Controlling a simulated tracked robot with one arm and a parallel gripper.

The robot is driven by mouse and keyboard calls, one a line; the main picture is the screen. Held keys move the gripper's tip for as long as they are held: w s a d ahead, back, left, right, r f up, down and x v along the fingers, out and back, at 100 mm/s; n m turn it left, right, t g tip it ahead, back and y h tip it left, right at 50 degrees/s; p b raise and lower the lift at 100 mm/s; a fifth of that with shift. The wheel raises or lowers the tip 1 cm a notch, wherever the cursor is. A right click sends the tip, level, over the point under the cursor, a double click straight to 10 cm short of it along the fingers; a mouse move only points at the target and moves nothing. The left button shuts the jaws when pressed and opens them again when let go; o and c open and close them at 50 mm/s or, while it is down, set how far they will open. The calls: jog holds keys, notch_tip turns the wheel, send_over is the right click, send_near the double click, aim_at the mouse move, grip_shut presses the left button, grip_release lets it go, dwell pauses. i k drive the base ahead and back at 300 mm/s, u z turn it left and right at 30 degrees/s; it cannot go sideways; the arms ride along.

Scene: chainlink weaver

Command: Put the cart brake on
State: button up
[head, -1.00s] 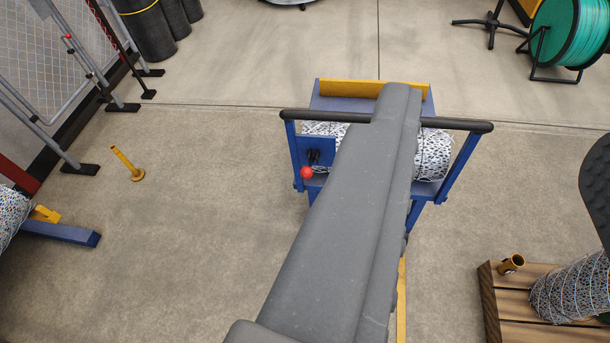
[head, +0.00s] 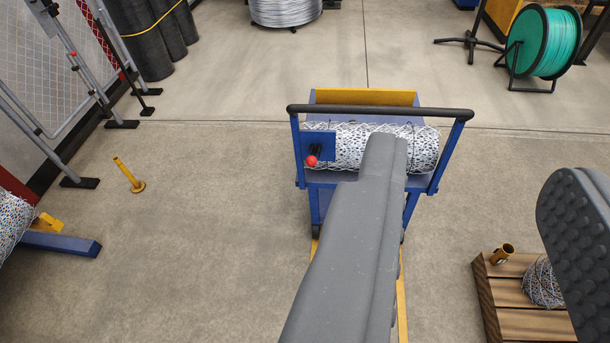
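The blue cart (head: 430,182) stands near the middle of the view, with a black push bar (head: 385,110) across its near side. A brake lever with a red knob (head: 311,161) sits on a blue plate at the cart's left upright. A roll of wire mesh (head: 345,147) lies on the cart. My gripper (head: 475,165) is open, with one grey finger in front of the cart's middle and the other, with a studded pad, at the right edge. The knob is left of both fingers and unobstructed.
A wooden pallet (head: 510,290) with a mesh roll is at lower right. A green wire reel (head: 543,43) stands at far right.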

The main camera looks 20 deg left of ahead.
aim_at(311, 161)
jog(key=u, duration=0.75)
jog(key=i, duration=0.5)
jog(key=u, duration=0.15)
